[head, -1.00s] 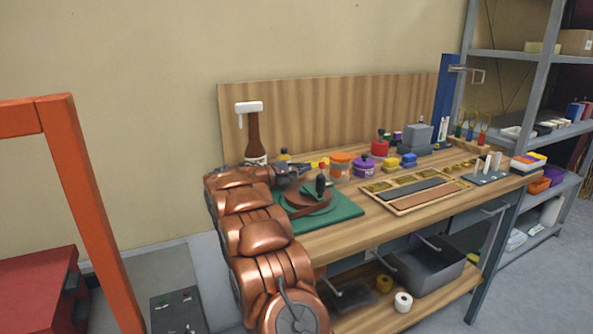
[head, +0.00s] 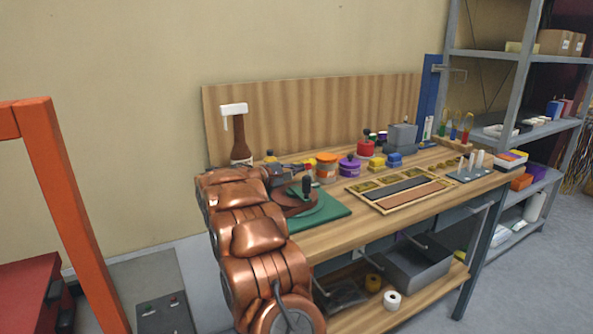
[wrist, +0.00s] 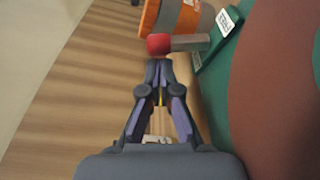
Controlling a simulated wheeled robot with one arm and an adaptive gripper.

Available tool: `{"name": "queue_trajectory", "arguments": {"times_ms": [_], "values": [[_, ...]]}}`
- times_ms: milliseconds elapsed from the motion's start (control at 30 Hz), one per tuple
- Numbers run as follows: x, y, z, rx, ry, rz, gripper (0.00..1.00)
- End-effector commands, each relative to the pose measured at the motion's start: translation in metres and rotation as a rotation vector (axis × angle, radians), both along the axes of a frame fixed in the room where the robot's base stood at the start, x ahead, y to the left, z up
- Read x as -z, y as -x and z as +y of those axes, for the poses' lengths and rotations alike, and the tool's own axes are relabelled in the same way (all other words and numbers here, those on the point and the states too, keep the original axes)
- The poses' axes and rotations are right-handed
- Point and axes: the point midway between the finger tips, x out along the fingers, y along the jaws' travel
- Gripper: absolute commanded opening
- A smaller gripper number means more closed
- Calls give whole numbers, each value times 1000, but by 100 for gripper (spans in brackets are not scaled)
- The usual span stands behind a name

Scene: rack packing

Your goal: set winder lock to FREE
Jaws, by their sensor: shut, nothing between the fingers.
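The winder stands on the bench's left part, with a brown disc (head: 293,203) and black knob (head: 306,186) over a green base (head: 330,210). In the wrist view the disc (wrist: 285,85) fills the right side. A grey lever (wrist: 190,42) with a red end (wrist: 158,44) sticks out left from the winder's edge, beside a small white label (wrist: 228,22) whose words I cannot read. My gripper (wrist: 160,72) is shut and empty, its tips just short of the red end; contact is unclear. In the head view my arm partly hides the winder.
An orange jar (head: 327,168) stands just beyond the lever and a purple jar (head: 349,167) to its right. A brown bottle (head: 239,140) stands behind my arm. A framed tray (head: 370,200) lies right of the green base. The wooden bench front is bare.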

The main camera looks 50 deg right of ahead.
Motion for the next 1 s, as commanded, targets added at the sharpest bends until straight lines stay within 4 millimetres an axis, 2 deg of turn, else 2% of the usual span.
{"name": "queue_trajectory", "arguments": {"times_ms": [767,1000], "values": [[0,4,1,1,33,-104,0],[0,8,1,2,60,-185,0]]}}
